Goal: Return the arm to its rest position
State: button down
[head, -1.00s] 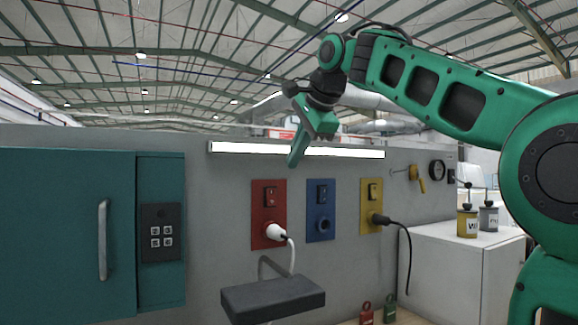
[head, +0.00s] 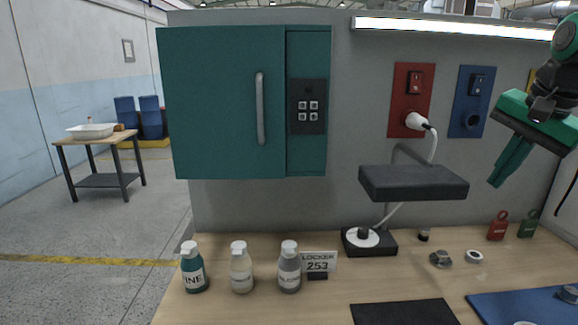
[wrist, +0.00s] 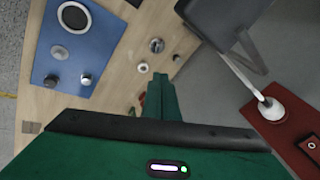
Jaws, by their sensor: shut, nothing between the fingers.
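My gripper (head: 497,181) is at the right edge of the head view, in front of the grey wall panel and right of the dark lamp-like arm. Its green fingers are together with nothing between them, pointing down and left. In the wrist view the shut fingers (wrist: 160,80) point over the wooden bench. Part of my arm is cut off by the right edge of the head view.
A teal cabinet (head: 225,100) hangs left. Red (head: 412,75) and blue (head: 480,75) socket plates are near my gripper. A dark-headed stand (head: 413,183) rises from the bench (head: 230,305). Pump bottles (head: 241,270) stand at its left; a blue mat (head: 520,305) lies right.

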jog(key=s+f+n+g, duration=0.2)
jog(key=s+f+n, duration=0.1)
jog(key=s+f, duration=0.8)
notch_tip(320, 180, down, 3)
jog(key=shift+s+d+r, duration=0.15)
jog(key=shift+s+d, duration=0.05)
jog(key=shift+d, duration=0.25)
jog(key=c, duration=1.9)
grip_release()
jog(key=s+f+n, duration=0.1)
jog(key=s+f, duration=0.2)
jog(key=s+f+n+g, duration=0.1)
jog(key=s+f, duration=0.2)
jog(key=s, duration=0.1)
jog(key=s+a+f+n+g, duration=0.1)
jog(key=s+f, duration=0.2)
jog(key=shift+s+f, duration=0.2)
jog(key=shift+s, duration=0.05)
jog(key=shift+c, duration=0.2)
jog(key=shift+o, duration=0.9)
jog(key=shift+s, duration=0.15)
